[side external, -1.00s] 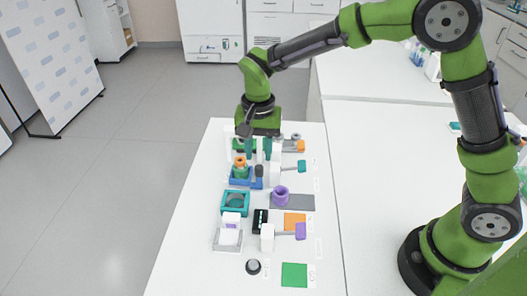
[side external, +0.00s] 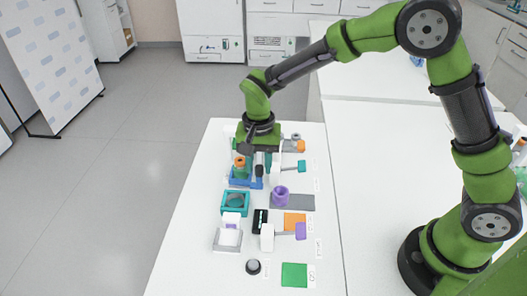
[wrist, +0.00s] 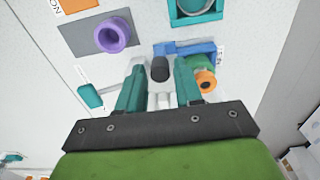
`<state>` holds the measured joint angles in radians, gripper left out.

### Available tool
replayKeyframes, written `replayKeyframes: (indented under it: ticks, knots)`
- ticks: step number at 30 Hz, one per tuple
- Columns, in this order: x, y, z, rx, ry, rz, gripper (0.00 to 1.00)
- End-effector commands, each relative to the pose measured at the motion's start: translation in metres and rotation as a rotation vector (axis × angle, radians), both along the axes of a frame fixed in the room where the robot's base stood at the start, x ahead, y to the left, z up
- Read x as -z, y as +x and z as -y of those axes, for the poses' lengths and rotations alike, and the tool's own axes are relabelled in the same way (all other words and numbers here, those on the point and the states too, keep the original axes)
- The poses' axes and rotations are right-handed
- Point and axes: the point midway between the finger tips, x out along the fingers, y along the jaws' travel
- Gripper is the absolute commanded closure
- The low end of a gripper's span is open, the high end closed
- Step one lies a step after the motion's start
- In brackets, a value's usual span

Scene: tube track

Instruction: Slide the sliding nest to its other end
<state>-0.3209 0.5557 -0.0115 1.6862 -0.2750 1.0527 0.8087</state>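The sliding nest seems to be the blue piece (side external: 240,183) with an upright dark knob (side external: 259,171), left of the table's middle. In the wrist view the blue piece (wrist: 190,49) lies just ahead of the fingers, its dark knob (wrist: 160,69) between the fingertips. A green and orange cylinder (side external: 240,168) stands at the blue piece's left end. My gripper (wrist: 160,76) is open, its teal fingers on either side of the knob with gaps visible. Whether the fingertips reach down to knob height, I cannot tell.
A teal box with a round opening (side external: 235,212) stands nearer the camera. A purple ring (side external: 280,193) sits on a grey plate (side external: 302,202). White posts with teal (side external: 301,166) and purple (side external: 300,231) ends stand right. The front left of the table is clear.

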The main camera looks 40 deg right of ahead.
Motion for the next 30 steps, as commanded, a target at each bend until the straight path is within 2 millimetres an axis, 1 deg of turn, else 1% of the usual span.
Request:
replayKeyframes:
  ticks: [1,6,7,11,30]
  knots:
    - [0.0,0.0,0.0,0.0,0.0,0.0,0.71]
    - [0.0,0.0,0.0,0.0,0.0,0.0,0.97]
    - [0.0,0.0,0.0,0.0,0.0,0.0,0.99]
    - [0.0,0.002,0.002,0.001,-0.001,0.001,0.99]
    - [-0.001,0.03,0.029,0.0,0.0,0.003,0.99]
